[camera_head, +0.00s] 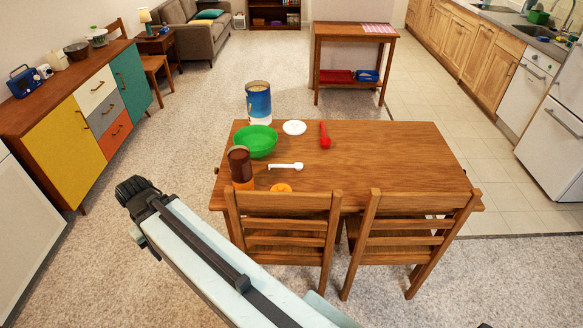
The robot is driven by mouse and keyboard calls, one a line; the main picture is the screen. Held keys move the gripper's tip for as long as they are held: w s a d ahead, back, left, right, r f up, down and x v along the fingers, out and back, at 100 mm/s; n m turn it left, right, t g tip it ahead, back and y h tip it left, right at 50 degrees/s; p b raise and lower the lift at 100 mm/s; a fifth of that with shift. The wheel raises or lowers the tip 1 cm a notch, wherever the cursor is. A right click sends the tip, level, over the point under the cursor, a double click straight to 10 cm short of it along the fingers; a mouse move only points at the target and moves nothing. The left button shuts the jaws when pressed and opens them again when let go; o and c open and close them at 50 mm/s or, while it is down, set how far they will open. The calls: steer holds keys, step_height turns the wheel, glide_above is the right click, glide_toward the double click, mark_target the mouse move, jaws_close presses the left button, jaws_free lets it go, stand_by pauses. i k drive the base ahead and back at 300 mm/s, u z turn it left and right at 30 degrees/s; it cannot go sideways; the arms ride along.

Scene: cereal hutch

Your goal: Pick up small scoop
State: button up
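Two scoops lie on the wooden table (400,165). A white scoop (287,166) lies near the left front part, its handle pointing left. A red scoop (325,138) lies farther back, right of a white disc. I cannot tell for certain which is the small scoop. The dark end of my arm, where my gripper (132,188) is, hangs over the carpet to the left of the table, apart from both scoops. Its fingers are too unclear to tell whether they are open or shut.
On the table are a green bowl (256,140), a blue canister (258,102), a brown-and-orange jar (241,167), a white disc (294,127) and an orange lid (281,188). Two chairs (285,204) (412,202) stand at the front edge. The table's right side is clear.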

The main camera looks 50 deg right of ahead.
mark_target(298, 166)
steer(key=u, duration=0.05)
steer(key=i, duration=1.4)
steer(key=z, duration=0.05)
